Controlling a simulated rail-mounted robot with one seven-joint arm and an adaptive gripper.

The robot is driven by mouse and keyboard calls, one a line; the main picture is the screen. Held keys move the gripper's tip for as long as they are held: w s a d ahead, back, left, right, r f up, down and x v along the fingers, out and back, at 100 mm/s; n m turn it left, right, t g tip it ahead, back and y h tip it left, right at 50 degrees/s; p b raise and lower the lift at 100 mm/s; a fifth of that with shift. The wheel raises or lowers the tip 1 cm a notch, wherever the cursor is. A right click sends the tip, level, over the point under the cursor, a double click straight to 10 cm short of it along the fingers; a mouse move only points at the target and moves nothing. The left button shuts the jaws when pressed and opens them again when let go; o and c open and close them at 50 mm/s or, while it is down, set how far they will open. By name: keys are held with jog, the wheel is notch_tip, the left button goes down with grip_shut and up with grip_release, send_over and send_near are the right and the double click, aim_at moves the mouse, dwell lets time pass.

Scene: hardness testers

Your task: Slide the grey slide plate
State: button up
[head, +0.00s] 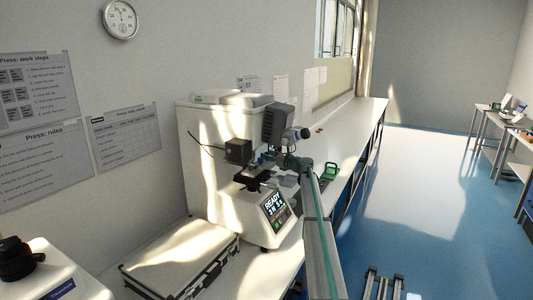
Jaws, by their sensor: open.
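A white hardness tester (215,165) stands on the bench, with a dark turret block (238,151) over a small black stage (250,178). A small grey flat piece (287,181) shows just right of the stage; it may be the grey slide plate, but it is too small to be sure. My arm reaches in from the lower right. My gripper (270,161) is at the stage, beside and slightly above it, with its jaws open. The fingertips are small and partly lost against the machine, so I cannot tell whether they touch anything.
A grey case (185,262) lies in front of the tester, and another white device (45,275) is at lower left. A green object (330,170) sits on the bench (357,125) to the right. The far bench is mostly clear.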

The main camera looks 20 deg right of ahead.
jog(key=shift+x, duration=0.75)
grip_shut()
